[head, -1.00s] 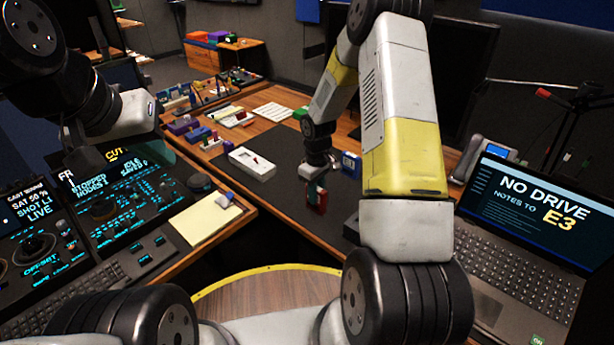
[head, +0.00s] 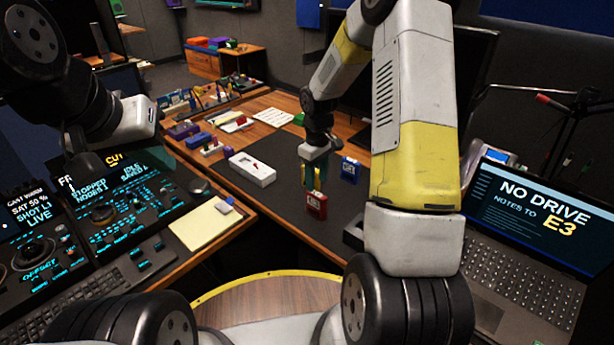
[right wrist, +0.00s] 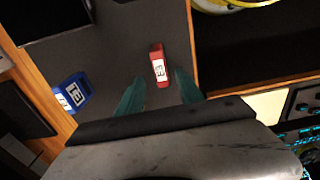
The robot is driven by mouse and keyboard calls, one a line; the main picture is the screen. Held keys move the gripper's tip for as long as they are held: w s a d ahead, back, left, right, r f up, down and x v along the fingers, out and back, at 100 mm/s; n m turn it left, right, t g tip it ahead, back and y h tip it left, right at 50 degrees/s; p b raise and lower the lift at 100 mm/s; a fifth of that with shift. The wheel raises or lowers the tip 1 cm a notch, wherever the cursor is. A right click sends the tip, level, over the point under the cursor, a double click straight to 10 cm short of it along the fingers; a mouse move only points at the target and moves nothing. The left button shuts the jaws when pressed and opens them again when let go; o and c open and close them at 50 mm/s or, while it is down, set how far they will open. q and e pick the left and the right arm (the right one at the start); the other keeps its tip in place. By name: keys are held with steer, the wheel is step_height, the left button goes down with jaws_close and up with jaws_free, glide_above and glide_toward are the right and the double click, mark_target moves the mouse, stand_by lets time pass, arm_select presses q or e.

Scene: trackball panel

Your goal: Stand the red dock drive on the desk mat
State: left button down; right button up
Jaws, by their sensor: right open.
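The red dock drive (head: 317,205) stands upright on the dark desk mat (head: 290,214), near the mat's front edge. In the right wrist view the drive (right wrist: 158,66) shows its white label and lies ahead of and between the fingertips. My right gripper (head: 317,180) is open just above the drive, its greenish fingers apart and not gripping it. It also shows in the right wrist view (right wrist: 160,90). My left arm comes in at the upper left of the head view; whether its gripper is open or shut does not show.
A blue drive (head: 350,170) stands on the mat behind the red one; it also shows in the right wrist view (right wrist: 72,93). A white box (head: 252,169) sits to the left. A laptop (head: 530,220) is at the right. The mat between box and drive is clear.

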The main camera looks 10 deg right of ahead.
step_height(320, 180, up, 4)
steer(key=shift+f, duration=0.25)
steer(key=s+r+m+t, duration=0.2)
steer(key=s+r, duration=0.2)
steer(key=r, duration=0.6)
steer(key=s+a+r+m+t+y, duration=0.1)
steer(key=s+r+m+t, duration=0.1)
steer(key=s+r, duration=0.5)
steer(key=s+a+r+m+t+y, duration=0.1)
steer(key=s+r, duration=0.5)
steer(key=s, duration=0.7)
steer(key=shift+s+a+r+m+t, duration=0.2)
steer(key=shift+r+m+t, duration=0.3)
steer(key=shift+m, duration=0.5)
steer(key=shift+f, duration=0.1)
